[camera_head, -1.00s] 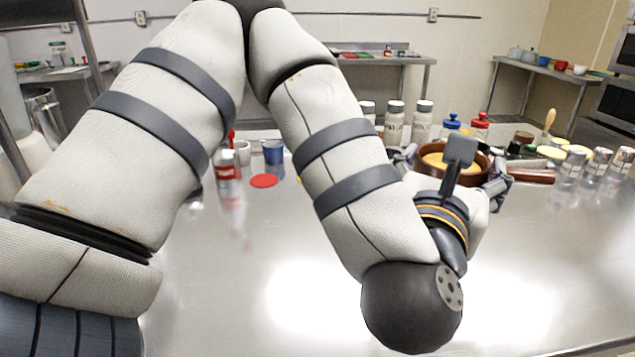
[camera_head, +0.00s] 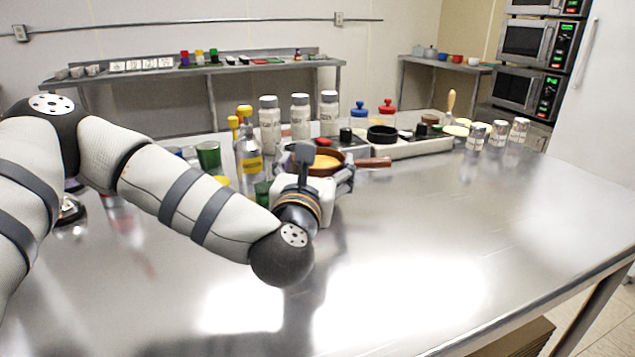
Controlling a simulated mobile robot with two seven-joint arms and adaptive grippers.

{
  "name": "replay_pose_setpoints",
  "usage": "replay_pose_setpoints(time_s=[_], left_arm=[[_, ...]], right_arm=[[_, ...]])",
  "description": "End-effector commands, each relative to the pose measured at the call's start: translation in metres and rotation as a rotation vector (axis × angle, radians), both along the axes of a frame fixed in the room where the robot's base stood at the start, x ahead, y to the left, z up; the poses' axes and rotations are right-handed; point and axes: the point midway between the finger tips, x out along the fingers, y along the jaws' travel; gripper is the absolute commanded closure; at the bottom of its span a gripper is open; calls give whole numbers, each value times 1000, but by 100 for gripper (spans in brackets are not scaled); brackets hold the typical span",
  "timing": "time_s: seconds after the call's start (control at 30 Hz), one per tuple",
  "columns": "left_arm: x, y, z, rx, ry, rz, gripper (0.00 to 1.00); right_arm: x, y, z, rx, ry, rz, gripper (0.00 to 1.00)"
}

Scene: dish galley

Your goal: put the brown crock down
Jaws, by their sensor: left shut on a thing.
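The brown crock (camera_head: 328,170) is a round, low vessel with yellowish contents and a brown handle (camera_head: 374,162) pointing right. It is upright in front of the bottles, near the middle of the view. My left gripper (camera_head: 318,167) is shut on the crock, with fingers at its sides. My wrist hides the crock's near lower side, so I cannot tell whether its base touches the steel table (camera_head: 450,230). My right gripper is not in view.
Several white-labelled bottles (camera_head: 300,118) and a clear bottle (camera_head: 248,155) stand close behind and left. A pale tray (camera_head: 410,148) with small items lies behind right. Several shakers (camera_head: 498,133) stand farther right. The table's front and right are clear.

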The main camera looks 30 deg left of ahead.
Motion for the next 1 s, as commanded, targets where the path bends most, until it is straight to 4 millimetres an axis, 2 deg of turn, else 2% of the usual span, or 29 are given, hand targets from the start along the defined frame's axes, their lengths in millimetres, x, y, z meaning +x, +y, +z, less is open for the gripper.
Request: replay_pose_setpoints(time_s=[0.03, 0.1, 0.47, 0.5, 0.57, 0.6, 0.9, 1.0], left_arm=[[0, -2, -14, 2, 7, -2, 82], [-1, -2, -27, 2, 6, -4, 82], [-1, -2, -30, 0, 1, -3, 82], [-1, -2, -31, 0, 4, -3, 18], [-1, -2, -31, 0, 3, -3, 5], [-1, -2, -30, 0, 3, -3, 2], [-1, -2, -30, 0, 3, -3, 2], [-2, -2, -23, 0, 0, -3, 2]], right_arm=[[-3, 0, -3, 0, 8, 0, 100], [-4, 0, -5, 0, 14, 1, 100], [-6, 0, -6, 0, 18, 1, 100], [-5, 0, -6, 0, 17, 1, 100], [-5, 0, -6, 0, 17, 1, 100], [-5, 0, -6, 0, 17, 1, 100], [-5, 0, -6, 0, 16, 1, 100], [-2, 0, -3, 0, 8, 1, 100]])
